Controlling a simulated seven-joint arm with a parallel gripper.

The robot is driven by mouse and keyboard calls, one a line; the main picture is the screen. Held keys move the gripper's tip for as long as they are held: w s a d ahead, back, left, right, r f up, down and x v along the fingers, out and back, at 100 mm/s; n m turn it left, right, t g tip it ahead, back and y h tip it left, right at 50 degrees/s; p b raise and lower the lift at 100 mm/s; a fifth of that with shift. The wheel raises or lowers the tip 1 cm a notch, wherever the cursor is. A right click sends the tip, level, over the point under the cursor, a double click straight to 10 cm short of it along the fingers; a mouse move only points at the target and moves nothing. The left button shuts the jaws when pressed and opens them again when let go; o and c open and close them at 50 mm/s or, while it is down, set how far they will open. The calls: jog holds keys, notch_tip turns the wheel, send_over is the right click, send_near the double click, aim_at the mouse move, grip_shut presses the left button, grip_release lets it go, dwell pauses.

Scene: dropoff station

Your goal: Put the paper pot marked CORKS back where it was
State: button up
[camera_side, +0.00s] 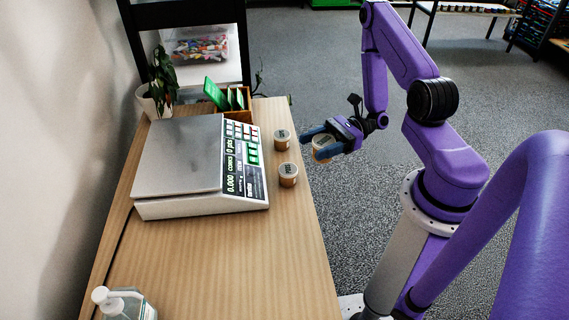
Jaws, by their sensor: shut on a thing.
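My gripper (318,140) is shut on a small brown paper pot (322,151) with a pale lid. It holds the pot by the right edge of the wooden table, and it appears raised. The label on the held pot cannot be read. Two similar pots stand upright on the table to the left of my gripper: one pot (282,142) farther back, another pot (288,178) nearer the camera. Their lids bear dark lettering too small to read. A white scale (180,165) with a grey plate stands left of them, its plate bare. Its display shows 0.000.
A hand-pump bottle (125,304) stands at the front left. A potted plant (158,90) and a wooden box with green cards (232,101) stand behind the scale.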

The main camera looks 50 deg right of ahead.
aim_at(315, 142)
jog(key=w+d+f+m+t+h, duration=0.1)
jog(key=t, duration=0.1)
jog(key=w+d+f+m+t+h, duration=0.1)
jog(key=d, duration=0.1)
jog(key=shift+w+f+m+t, duration=0.25)
jog(key=shift+w+m+t, duration=0.05)
jog(key=shift+m+t, duration=0.1)
jog(key=shift+w+d+f, duration=0.1)
jog(key=shift+w+f, duration=0.1)
jog(key=shift+w, duration=0.1)
jog(key=w+f, duration=0.3)
jog(key=w, duration=0.1)
jog(key=w+d+f, duration=0.1)
jog(key=w+f, duration=0.2)
jog(key=w, duration=0.1)
jog(key=w+d+f, duration=0.1)
jog(key=w+f, duration=0.2)
jog(key=w, duration=0.2)
jog(key=shift+w+f, duration=0.1)
jog(key=shift+f, duration=0.1)
jog(key=shift+w+f, duration=0.15)
jog(key=shift+f, duration=1.55)
jog(key=shift+f, duration=0.1)
jog(key=o, duration=1.2)
